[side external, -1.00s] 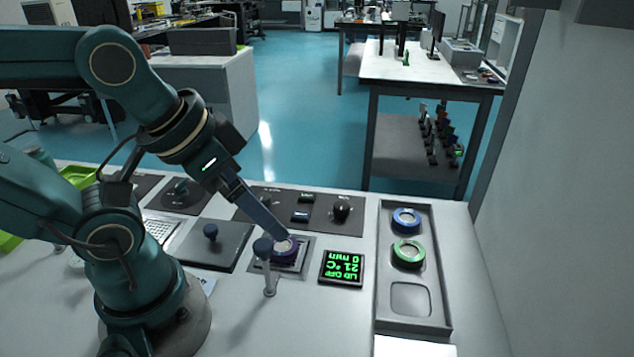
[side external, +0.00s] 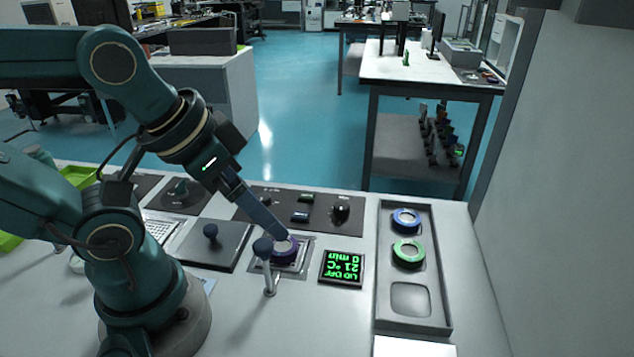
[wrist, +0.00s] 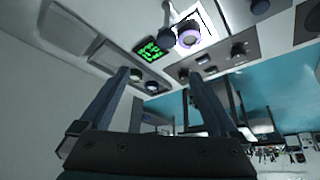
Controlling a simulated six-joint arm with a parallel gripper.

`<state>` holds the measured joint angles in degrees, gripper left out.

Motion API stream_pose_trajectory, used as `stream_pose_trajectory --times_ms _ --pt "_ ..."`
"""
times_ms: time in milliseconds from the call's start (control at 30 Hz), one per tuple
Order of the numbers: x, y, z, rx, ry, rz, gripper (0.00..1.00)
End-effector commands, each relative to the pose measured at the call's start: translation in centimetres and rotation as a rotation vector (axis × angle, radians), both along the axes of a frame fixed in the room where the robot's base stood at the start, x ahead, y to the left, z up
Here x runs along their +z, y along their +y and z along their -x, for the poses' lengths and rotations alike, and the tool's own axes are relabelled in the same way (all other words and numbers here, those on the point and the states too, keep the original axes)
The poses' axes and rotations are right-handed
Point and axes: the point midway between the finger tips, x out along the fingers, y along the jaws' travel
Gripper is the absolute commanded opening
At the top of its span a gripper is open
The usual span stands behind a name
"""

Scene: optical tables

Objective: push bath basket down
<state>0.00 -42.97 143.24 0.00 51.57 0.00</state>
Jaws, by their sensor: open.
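A purple-ringed round piece (side external: 285,248) sits in a square metal bath plate (side external: 304,262) on the bench; it also shows in the wrist view (wrist: 189,36). A grey post (side external: 269,280) with a dark ball knob (side external: 263,246) stands at its near left side; I cannot tell which part is the basket. My gripper (side external: 283,236) reaches down from the upper left, and its tip overlaps the far edge of the purple ring in the side view; contact is unclear. In the wrist view, the fingers of my gripper (wrist: 160,75) are apart with nothing between them.
A green-lit display (side external: 342,268) lies right of the bath. A grey tray (side external: 438,310) holds a blue ring (side external: 405,220) and a green ring (side external: 408,253). A dark lid plate with a knob (side external: 211,233) lies left. A control panel (side external: 320,212) lies behind.

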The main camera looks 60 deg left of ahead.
Motion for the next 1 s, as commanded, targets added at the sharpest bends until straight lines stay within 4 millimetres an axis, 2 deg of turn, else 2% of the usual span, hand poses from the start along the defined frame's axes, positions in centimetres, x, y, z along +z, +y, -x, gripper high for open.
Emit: stream_pose_trajectory --times_ms 300,333,467,500,567,600,1000 --pt "0.0 0.0 0.0 0.0 0.0 0.0 0.96" --pt "0.0 0.0 0.0 0.0 0.0 0.0 0.93" --pt "0.0 0.0 0.0 0.02 0.002 0.011 0.43" --pt "-0.1 0.0 0.1 0.041 0.007 0.021 0.28" --pt "-0.1 0.0 0.3 0.089 0.018 0.044 0.05" --pt "-0.1 0.1 0.5 0.133 0.026 0.065 0.0" --pt "1.7 0.3 1.1 0.806 0.199 0.282 0.0"
